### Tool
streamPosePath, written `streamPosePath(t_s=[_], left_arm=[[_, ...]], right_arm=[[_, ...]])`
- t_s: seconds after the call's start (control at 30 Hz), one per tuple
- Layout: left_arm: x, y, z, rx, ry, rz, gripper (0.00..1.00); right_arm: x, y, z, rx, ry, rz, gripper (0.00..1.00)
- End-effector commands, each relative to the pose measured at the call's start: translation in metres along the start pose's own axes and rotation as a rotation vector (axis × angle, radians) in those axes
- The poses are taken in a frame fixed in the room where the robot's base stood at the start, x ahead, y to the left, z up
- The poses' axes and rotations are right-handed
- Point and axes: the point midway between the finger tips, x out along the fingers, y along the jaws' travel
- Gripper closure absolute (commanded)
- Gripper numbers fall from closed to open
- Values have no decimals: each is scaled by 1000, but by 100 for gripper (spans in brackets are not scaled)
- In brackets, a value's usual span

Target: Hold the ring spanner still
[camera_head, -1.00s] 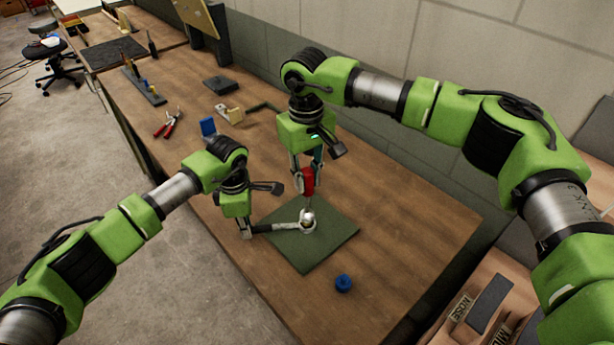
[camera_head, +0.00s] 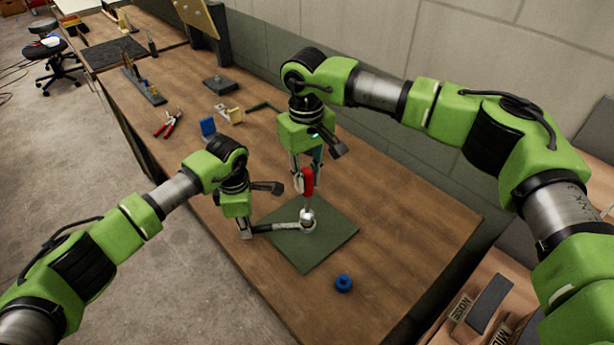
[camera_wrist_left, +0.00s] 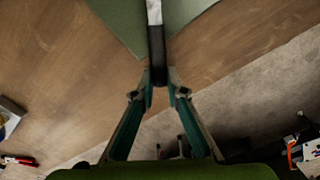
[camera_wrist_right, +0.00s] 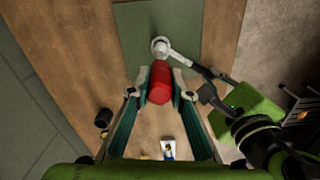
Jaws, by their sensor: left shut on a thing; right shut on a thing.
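The ring spanner (camera_head: 278,227) lies level over the green mat (camera_head: 318,250), with a black grip and a bright metal shaft. My left gripper (camera_head: 246,230) is shut on its black handle end, which also shows in the left wrist view (camera_wrist_left: 157,55). The spanner's ring end is at a round silver metal part (camera_head: 307,217) on the mat. My right gripper (camera_head: 304,180) is shut on a red-handled tool (camera_wrist_right: 160,84), held upright with its lower end at the silver part. I cannot tell how the ring sits around that part.
A blue round piece (camera_head: 343,283) lies on the wooden table (camera_head: 400,235) in front of the mat. Red pliers (camera_head: 168,125), a blue block (camera_head: 208,127) and a dark block (camera_head: 219,84) lie farther back. The table's right side is clear.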

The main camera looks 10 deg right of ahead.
Motion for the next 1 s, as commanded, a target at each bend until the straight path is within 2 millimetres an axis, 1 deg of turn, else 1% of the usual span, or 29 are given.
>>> streamPosePath(t_s=[0.8, 1.0], left_arm=[[0, 0, 0, 0, -1, 1, 100], [0, 0, 0, 0, -1, 1, 100]], right_arm=[[17, 0, 0, 0, 0, 0, 100], [18, 0, 0, 0, 1, 0, 100]])
